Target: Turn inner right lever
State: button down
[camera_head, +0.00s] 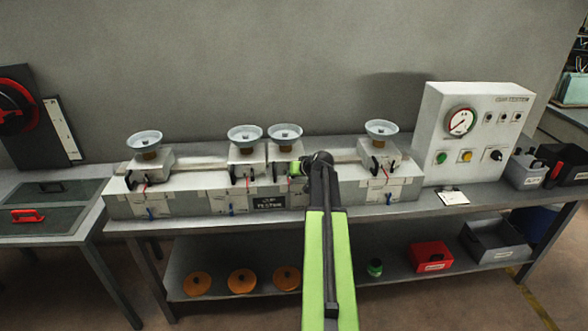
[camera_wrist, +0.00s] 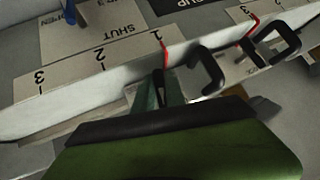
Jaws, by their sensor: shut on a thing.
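My gripper (camera_head: 298,167) is at the third station from the left of the white tester rig, the inner right one. In the wrist view its dark fingers (camera_wrist: 160,86) are closed together at the base of a thin red-tipped lever (camera_wrist: 164,52); the exact grip point is hard to see. The red tip lies near mark 1 of a plate (camera_wrist: 92,58) marked 1, 2, 3 and SHUT, seen upside down. A black looped handle (camera_wrist: 207,70) stands just right of the fingers, apart from them. My arm hides part of this station in the head view.
The neighbouring inner left station has a black handle (camera_wrist: 274,42) and red pointer (camera_wrist: 250,24). Glass bowls (camera_head: 285,131) top the stations. A gauge box (camera_head: 467,130) stands to the right. The bench front edge (camera_head: 250,219) is mostly clear.

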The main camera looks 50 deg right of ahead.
jog(key=shift+n+g+h+p, duration=0.45)
jog(key=shift+n+g+h, duration=0.15)
jog(key=shift+g+h, duration=0.1)
dwell(0.3)
jog(key=c, duration=1.7)
grip_release()
jog(key=shift+s, duration=0.1)
jog(key=p+v, duration=1.2)
jog(key=v, duration=0.5)
jog(key=shift+a+r, duration=0.15)
jog(key=shift+a, duration=0.1)
